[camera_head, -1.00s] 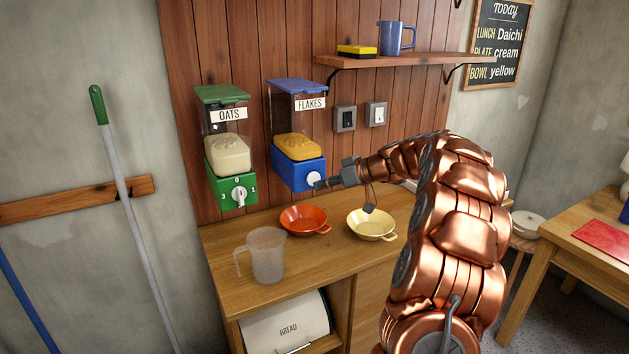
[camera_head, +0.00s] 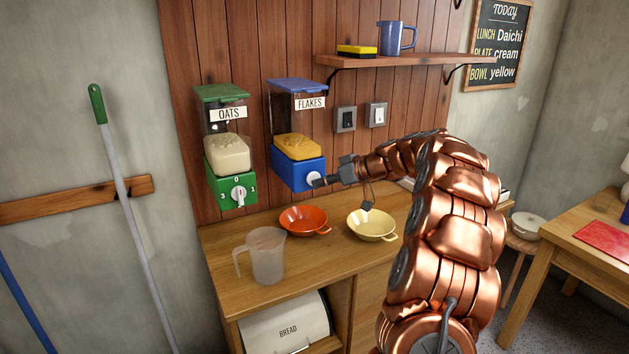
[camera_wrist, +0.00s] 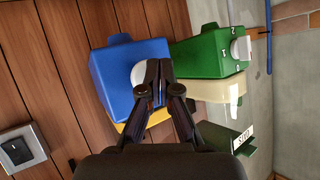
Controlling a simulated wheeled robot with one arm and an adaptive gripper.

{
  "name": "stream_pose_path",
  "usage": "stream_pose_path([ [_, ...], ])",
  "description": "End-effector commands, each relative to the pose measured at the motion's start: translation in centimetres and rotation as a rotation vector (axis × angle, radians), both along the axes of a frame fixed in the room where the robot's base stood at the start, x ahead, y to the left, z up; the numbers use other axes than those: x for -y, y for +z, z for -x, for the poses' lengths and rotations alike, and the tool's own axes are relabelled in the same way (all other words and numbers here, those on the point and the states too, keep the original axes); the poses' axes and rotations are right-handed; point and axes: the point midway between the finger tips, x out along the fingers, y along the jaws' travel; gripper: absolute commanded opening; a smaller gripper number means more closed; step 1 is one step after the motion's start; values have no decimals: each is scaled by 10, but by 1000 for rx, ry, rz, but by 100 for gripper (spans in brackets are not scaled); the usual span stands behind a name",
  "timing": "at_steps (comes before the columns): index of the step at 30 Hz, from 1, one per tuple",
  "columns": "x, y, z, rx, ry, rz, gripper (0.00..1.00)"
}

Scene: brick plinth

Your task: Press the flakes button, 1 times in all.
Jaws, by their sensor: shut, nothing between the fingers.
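The flakes dispenser has a blue base (camera_head: 290,172), flakes in its clear hopper, and a FLAKES label; it hangs on the plank wall. Its round white button (camera_wrist: 139,76) is on the front of the blue base, and shows partly in the head view (camera_head: 311,178). My gripper (camera_head: 318,182) is shut and empty, with its fingertips right at the button. In the wrist view the closed fingertips (camera_wrist: 159,66) overlap the button's edge and hide part of it. I cannot tell whether they touch it or whether it is pushed in.
The green oats dispenser (camera_head: 231,188) with a white knob hangs just left. Below, the counter (camera_head: 220,247) holds a clear jug (camera_head: 266,256), an orange pan (camera_head: 300,218) and a cream pan (camera_head: 370,226). Two wall switches (camera_head: 345,119) and a shelf (camera_head: 400,60) are to the right.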

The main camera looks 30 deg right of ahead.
Motion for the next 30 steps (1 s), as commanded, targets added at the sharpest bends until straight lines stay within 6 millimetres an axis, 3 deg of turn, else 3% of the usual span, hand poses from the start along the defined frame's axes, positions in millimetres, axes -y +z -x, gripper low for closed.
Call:
stream_pose_path([
  [30, 1, 0, -10, 1, -1, 0, 0],
])
